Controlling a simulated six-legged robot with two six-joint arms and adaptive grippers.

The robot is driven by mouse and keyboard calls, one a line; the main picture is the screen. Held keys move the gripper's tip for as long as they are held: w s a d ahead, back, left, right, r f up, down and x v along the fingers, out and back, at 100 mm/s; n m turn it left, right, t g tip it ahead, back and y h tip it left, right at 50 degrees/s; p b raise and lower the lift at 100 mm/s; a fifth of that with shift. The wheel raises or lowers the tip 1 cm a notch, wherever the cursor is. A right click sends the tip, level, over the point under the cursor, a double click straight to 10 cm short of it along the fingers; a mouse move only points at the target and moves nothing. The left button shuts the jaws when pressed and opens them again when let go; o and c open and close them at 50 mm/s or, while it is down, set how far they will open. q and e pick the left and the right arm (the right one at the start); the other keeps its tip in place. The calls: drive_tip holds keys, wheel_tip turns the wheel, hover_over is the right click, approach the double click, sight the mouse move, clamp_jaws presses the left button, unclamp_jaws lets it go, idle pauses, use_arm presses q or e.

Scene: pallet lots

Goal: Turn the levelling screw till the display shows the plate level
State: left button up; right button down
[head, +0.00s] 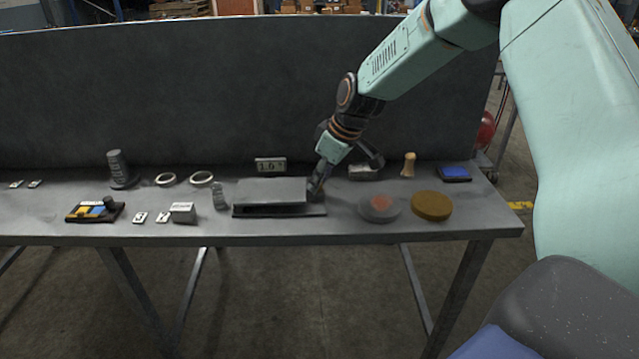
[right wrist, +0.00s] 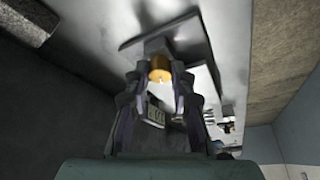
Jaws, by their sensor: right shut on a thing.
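The levelling plate (head: 270,189) is a grey slab on a darker base near the middle of the bench. The small display (head: 271,164) stands behind it; its digits are too small to read surely. It also shows in the right wrist view (right wrist: 155,113). My right gripper (head: 317,187) is at the plate's right end. In the right wrist view, its fingers (right wrist: 160,82) are shut on the brass levelling screw (right wrist: 160,67), just beside the plate's edge. The screw is hidden by the gripper in the head view. My left gripper is not in view.
Right of the plate lie a grey disc with a reddish top (head: 380,207), a tan round pad (head: 431,205), a wooden peg (head: 408,164) and a blue pad (head: 454,173). Left are a small weight (head: 219,196), a grey block (head: 183,212) and rings (head: 201,178). A dark panel (head: 200,90) stands behind.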

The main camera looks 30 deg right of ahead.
drive_tip(key=shift+n, duration=0.3)
drive_tip(key=c, duration=1.4)
unclamp_jaws()
drive_tip(key=shift+r, duration=0.1)
drive_tip(key=v, duration=1.2)
drive_tip(key=shift+d, duration=0.1)
